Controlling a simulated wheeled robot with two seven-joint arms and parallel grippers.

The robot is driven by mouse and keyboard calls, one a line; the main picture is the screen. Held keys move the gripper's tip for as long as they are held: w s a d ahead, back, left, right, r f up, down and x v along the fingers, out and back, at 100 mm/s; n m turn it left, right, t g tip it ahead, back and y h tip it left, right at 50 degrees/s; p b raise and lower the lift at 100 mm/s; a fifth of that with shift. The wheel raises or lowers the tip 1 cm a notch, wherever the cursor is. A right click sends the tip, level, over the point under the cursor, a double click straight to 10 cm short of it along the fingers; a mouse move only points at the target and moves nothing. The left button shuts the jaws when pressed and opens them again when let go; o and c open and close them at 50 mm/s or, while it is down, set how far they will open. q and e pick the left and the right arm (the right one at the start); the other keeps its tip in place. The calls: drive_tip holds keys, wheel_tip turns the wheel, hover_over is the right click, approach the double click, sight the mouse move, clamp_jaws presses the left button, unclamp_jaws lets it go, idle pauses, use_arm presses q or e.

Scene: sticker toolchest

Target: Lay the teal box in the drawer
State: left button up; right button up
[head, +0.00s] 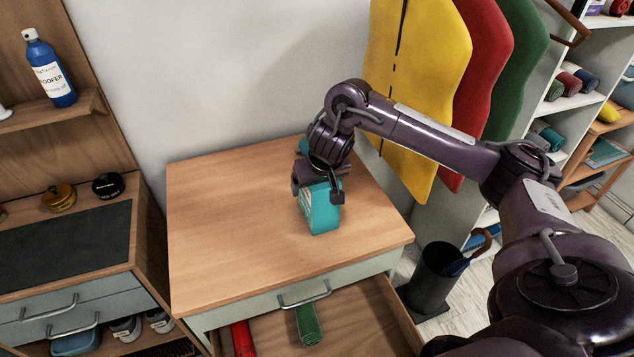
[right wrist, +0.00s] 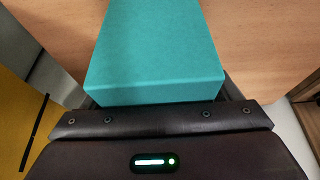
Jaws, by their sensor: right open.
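The teal box (head: 322,212) stands on the wooden top of the chest (head: 230,225). My right gripper (head: 322,188) is over the box from above, with its open fingers on either side of it. In the right wrist view the teal box (right wrist: 155,60) lies between the jaws (right wrist: 160,100); I cannot tell whether they touch it. The drawer (head: 365,320) below the top is pulled open. It holds a red item (head: 243,340) and a green item (head: 308,325). My left gripper is not in view.
A dark bin (head: 432,275) with an umbrella stands right of the chest. A cabinet with a dark mat (head: 65,240) is at the left. Yellow, red and green aprons (head: 425,80) hang behind my right arm.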

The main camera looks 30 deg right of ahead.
drive_tip(key=shift+r, duration=0.15)
drive_tip(key=p+v, duration=0.7)
drive_tip(key=v, duration=0.4)
drive_tip(key=shift+w, duration=0.1)
drive_tip(key=shift+s+a+r+p, duration=0.1)
drive_tip(key=shift+s+r+p, duration=0.2)
drive_tip(key=shift+r+p, duration=0.25)
drive_tip(key=shift+f, duration=0.1)
